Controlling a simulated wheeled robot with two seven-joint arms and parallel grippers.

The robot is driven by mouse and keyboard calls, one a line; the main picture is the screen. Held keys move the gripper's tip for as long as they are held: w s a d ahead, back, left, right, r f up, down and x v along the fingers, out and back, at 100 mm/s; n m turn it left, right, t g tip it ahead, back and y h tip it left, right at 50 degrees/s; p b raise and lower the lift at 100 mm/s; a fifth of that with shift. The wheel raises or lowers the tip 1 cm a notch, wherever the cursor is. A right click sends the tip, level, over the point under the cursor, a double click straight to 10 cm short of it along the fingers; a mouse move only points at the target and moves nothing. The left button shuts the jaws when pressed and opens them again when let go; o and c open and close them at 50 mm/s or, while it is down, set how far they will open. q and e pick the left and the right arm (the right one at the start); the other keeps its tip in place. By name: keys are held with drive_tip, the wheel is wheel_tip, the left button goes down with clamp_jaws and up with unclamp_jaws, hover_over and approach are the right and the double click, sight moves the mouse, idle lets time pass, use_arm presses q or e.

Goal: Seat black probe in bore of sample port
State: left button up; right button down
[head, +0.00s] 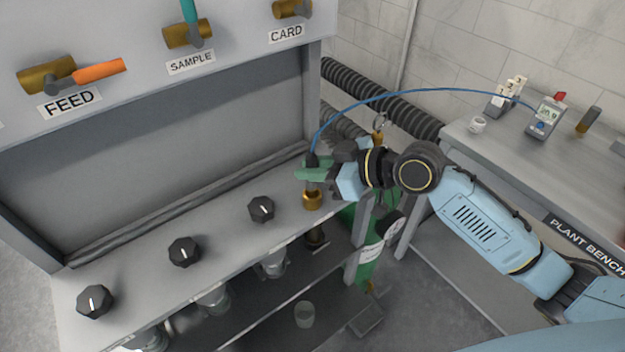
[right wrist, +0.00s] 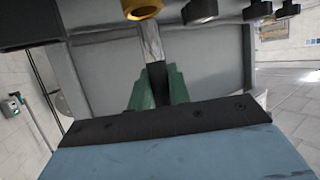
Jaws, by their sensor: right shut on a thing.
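My right gripper (head: 314,173) has green fingers and is shut on the black probe (head: 312,159), directly above the brass sample port (head: 312,201) at the right end of the grey ledge. A blue cable rises from the probe's top. In the right wrist view the green fingers (right wrist: 157,88) close around the probe's dark body, and its grey shaft (right wrist: 151,42) points toward the brass port (right wrist: 143,8). The probe looks roughly upright and in line with the port. I cannot tell whether its tip touches or enters the bore. My left gripper is not in view.
Several black knobs (head: 261,208) line the ledge to the left. The blue cable (head: 400,91) arcs to a meter (head: 546,117) on the plant bench (head: 475,135). A green cylinder (head: 371,255) stands below my right arm. FEED and SAMPLE valves are on the panel above.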

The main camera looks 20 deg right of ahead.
sight(313, 191)
wheel_tip(313, 191, down, 3)
drive_tip(key=shift+r, duration=0.1)
drive_tip(key=shift+f, duration=0.35)
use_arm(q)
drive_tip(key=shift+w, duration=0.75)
use_arm(e)
drive_tip(key=shift+f, duration=0.1)
drive_tip(key=c, duration=1.8)
unclamp_jaws()
drive_tip(key=shift+f, duration=0.2)
drive_tip(key=o, duration=0.5)
drive_tip(key=shift+r, duration=0.1)
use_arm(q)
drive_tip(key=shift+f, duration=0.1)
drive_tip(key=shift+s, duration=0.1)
use_arm(e)
drive_tip(key=shift+r, duration=0.1)
